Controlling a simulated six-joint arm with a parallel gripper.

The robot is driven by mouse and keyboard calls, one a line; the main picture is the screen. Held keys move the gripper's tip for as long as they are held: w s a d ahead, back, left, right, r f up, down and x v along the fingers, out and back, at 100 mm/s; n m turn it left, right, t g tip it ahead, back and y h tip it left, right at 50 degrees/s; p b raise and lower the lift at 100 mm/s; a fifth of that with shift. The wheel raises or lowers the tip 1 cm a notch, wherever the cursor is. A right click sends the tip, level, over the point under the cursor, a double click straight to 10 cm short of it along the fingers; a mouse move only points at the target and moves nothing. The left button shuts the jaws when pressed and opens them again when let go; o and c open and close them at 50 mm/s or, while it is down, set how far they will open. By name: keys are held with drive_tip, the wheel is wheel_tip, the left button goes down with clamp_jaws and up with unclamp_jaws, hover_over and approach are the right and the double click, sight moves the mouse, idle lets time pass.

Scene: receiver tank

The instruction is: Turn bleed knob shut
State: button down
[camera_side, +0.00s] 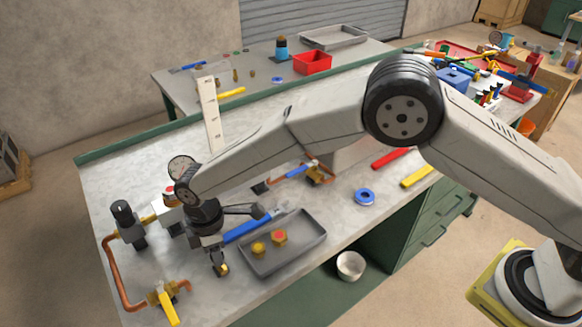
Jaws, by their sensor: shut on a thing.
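My gripper (219,269) points down over the bench, left of the grey tray. Its jaws are shut on a small brass-coloured piece (223,270) that shows at the fingertips. The fingers hide most of this piece, so I cannot tell whether it is the bleed knob or whether it touches the bench. A red-topped part (170,191) shows behind the wrist beside a round gauge (182,167), partly hidden by my arm. No receiver tank is clearly visible.
A grey tray (300,261) with two brass fittings lies right of my gripper. Copper piping (112,272) with a black-topped regulator (124,217) and a yellow-handled valve (168,306) stands to the left. A blue ring (364,197) lies farther right, with clear bench around it.

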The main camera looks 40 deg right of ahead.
drive_tip(key=shift+m, duration=0.4)
drive_tip(key=m, duration=0.8)
drive_tip(key=shift+d, duration=0.1)
drive_tip(key=m, duration=0.4)
drive_tip(key=shift+m, duration=0.3)
drive_tip(key=m, duration=0.4)
drive_tip(key=shift+s+m, duration=0.1)
drive_tip(key=shift+m, duration=0.2)
drive_tip(key=shift+c, duration=1.5)
unclamp_jaws()
drive_tip(key=shift+t, duration=0.3)
drive_tip(key=shift+r, duration=0.1)
